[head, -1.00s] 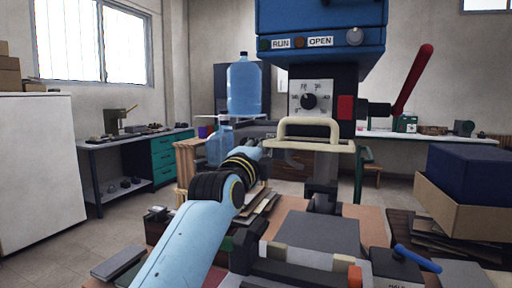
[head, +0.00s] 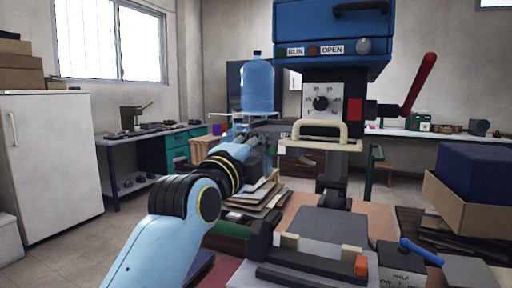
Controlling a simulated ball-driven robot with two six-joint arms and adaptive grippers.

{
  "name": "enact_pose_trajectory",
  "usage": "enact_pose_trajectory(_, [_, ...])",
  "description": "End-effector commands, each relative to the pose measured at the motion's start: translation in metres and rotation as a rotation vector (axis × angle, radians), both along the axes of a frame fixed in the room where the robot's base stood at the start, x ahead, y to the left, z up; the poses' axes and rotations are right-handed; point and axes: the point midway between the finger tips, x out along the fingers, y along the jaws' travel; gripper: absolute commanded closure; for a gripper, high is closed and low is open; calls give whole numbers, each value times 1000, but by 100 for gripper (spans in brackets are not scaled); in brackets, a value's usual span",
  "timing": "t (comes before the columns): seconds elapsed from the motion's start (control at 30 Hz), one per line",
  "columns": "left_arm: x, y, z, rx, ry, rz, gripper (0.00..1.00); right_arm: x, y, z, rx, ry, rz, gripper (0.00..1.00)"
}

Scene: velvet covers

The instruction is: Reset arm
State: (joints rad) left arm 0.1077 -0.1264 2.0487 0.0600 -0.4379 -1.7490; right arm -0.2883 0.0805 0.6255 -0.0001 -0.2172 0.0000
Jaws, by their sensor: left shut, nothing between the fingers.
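My left arm comes in from the lower left, and its gripper (head: 262,140) is at mid-height, left of centre. The fingers are small and dark against the clutter behind; they are shut and hold nothing. The gripper is left of the beige guard handle (head: 320,142) on the blue press machine (head: 330,45), with a gap between them in the picture. The machine carries a dial (head: 320,104) and a red lever (head: 418,85). My right gripper is out of view.
A blue water bottle (head: 258,85) stands behind my left gripper. A machine vise (head: 310,262) lies on the near bench, with stacked folders (head: 258,195) to its left. A box with a navy block (head: 480,175) is at right. Open floor lies at left.

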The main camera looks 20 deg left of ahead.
Motion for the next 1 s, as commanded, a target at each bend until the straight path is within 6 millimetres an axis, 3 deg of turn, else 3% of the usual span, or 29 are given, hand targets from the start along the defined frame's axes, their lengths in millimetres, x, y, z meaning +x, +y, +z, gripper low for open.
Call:
enact_pose_trajectory(0.3, [-7,0,2,0,0,0,100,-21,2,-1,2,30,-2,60])
enact_pose_trajectory(0.57, [-6,0,2,0,0,0,100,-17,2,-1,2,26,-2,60])
enact_pose_trajectory(0.67, [-10,1,-7,-22,26,-5,100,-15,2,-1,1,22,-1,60])
enact_pose_trajectory(0.77, [-24,4,-40,-128,140,-20,100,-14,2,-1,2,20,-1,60])
enact_pose_trajectory(0.83, [-45,9,-78,-258,277,-18,100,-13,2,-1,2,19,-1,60])
enact_pose_trajectory(1.0, [-133,26,-178,-668,670,129,100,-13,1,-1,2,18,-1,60])
